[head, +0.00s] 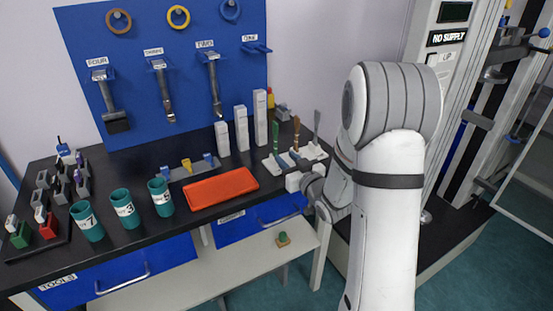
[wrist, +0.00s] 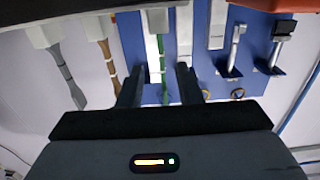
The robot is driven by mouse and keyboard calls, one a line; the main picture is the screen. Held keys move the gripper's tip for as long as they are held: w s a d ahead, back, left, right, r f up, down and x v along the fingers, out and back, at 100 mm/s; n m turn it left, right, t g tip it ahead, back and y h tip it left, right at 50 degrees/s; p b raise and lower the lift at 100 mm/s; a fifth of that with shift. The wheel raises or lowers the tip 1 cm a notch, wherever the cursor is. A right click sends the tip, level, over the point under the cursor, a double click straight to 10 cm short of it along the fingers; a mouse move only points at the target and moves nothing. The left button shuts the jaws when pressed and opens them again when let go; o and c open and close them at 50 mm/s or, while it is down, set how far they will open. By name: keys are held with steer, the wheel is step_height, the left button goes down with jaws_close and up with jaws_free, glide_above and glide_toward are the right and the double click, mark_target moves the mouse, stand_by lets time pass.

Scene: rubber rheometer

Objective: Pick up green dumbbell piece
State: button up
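The green dumbbell piece (head: 276,137) stands upright in a white holder (head: 271,163) on the black table, left of a brown piece (head: 296,133) and a grey piece (head: 317,125). The wrist view is upside down; there the green piece (wrist: 163,72) hangs in the picture between my gripper's two dark fingers. My gripper (wrist: 160,88) is open, with a gap on both sides of the green piece. I cannot tell how far it is in depth from the fingers.
White upright blocks (head: 241,128) stand close left of the holders. A red tray (head: 224,188) lies in front. Teal cups (head: 124,208) stand at the left. A blue tool board (head: 150,60) rises behind. A tall machine (head: 440,90) stands right of my arm.

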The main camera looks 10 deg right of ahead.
mark_target(276, 149)
steer(key=p+x, duration=0.1)
steer(key=x, duration=0.6)
steer(key=shift+w+a, duration=0.15)
steer(key=shift+w, duration=0.05)
jaws_close()
